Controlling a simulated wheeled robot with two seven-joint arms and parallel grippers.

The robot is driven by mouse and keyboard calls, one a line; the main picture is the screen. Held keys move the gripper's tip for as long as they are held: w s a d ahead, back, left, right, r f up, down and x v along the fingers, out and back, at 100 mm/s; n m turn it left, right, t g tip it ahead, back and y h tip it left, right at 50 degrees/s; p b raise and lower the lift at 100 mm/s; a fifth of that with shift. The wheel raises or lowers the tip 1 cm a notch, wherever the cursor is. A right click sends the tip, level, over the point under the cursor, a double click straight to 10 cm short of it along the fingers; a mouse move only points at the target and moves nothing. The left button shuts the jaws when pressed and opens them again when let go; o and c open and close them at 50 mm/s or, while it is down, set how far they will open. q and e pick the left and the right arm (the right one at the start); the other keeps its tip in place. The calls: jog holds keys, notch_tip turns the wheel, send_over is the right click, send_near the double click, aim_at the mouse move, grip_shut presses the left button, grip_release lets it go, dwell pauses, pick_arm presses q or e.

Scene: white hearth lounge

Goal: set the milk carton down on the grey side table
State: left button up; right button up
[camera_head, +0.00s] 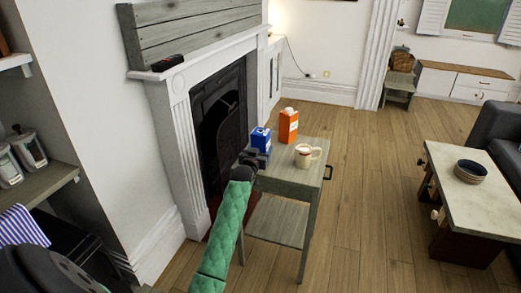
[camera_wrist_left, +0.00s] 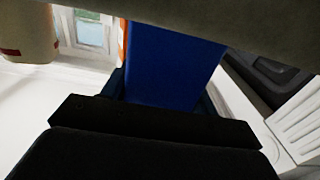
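The milk carton, blue with a white cap (camera_head: 261,137), is upright at the back left part of the grey side table (camera_head: 292,189). My left gripper (camera_head: 251,158) reaches it from the near left side. In the left wrist view the blue carton (camera_wrist_left: 170,65) fills the space between the dark fingers, which are closed around it. The gripper hides the carton's lower part, so I cannot tell whether its base touches the tabletop. My right gripper is not in view.
An orange carton (camera_head: 288,125) stands just behind the milk carton. A cream mug (camera_head: 306,155) stands to its right on the same table. The front of the tabletop is bare. A white fireplace (camera_head: 180,130) rises close on the left. Open floor lies to the right.

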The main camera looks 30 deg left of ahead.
pick_arm(q)
jog(key=o, duration=0.4)
jog(key=shift+r, duration=0.1)
jog(key=v, duration=1.2)
jog(key=shift+b, duration=0.4)
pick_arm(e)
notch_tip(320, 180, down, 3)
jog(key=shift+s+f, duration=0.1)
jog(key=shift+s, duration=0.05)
pick_arm(q)
jog(key=shift+r, duration=0.1)
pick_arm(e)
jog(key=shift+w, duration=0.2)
